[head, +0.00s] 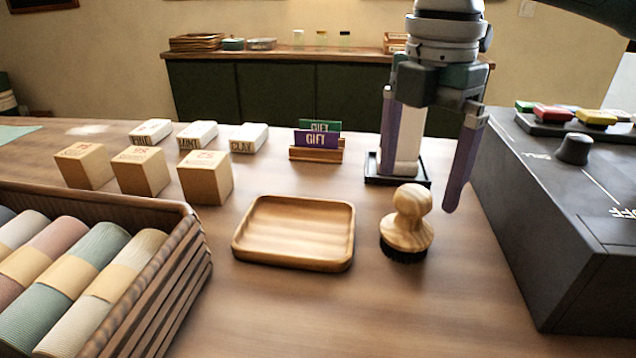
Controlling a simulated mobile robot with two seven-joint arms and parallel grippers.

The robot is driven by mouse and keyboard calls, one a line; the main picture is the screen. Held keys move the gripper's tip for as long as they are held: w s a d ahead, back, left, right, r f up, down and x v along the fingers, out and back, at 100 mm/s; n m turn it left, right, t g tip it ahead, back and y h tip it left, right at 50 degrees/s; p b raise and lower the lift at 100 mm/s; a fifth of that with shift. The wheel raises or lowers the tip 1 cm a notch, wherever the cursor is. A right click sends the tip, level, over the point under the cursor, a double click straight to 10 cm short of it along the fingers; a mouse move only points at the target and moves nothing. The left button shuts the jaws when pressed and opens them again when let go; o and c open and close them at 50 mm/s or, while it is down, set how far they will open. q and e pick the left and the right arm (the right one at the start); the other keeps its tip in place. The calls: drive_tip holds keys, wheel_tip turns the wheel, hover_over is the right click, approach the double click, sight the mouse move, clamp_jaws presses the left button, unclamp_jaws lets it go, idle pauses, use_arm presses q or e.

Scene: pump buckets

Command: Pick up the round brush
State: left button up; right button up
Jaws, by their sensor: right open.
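The round brush (407,222) stands upright on the wooden table, with a pale wooden knob on top and dark bristles below. It is just right of a wooden tray (295,233). My right gripper (417,196) points down from the top, with its two purple fingers spread wide. It is open, and the fingers appear above and behind the brush. I cannot tell the exact depth between them. A white upright block (404,142) on a black base shows between the fingers. My left gripper is not in view.
A dark box (560,215) with a knob stands at the right. A basket (190,245) of rolled cloths is at the left front. Wooden blocks (141,170), white blocks and a card holder (317,152) stand farther back. The table in front of the brush is clear.

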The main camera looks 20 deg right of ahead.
sight(409, 217)
drive_tip(key=f, duration=0.6)
drive_tip(key=shift+s+a+f, duration=0.2)
drive_tip(key=shift+s+f, duration=0.05)
drive_tip(key=shift+f, duration=0.1)
drive_tip(key=c, duration=1.2)
drive_tip(key=shift+r, duration=0.1)
drive_tip(key=shift+r+p, duration=1.45)
drive_tip(key=shift+r, duration=8.5)
